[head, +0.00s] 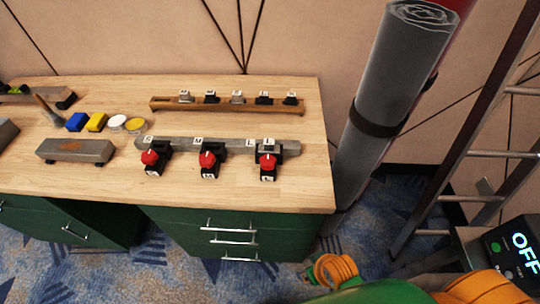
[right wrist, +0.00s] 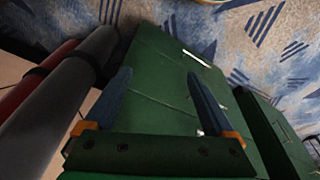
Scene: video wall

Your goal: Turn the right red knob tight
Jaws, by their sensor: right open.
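Three red knobs on black mounts stand in a row along a grey bar on the wooden workbench (head: 235,188). The right red knob (head: 267,162) sits near the bar's right end, with white labels around it. The middle red knob (head: 208,160) and the left red knob (head: 150,157) are to its left. My right gripper (right wrist: 158,74) shows in the right wrist view with two dark blue fingers spread open and nothing between them. That view shows green cabinet surfaces and carpet beyond the fingers, and no knob. My left gripper is not in view.
A wooden rail (head: 226,106) with several small switches lies behind the knobs. Blocks, round tins and a grey block (head: 75,150) are at left. A grey roll (head: 385,90) stands right of the bench, beside a ladder (head: 475,153) and an "OFF" box (head: 515,255).

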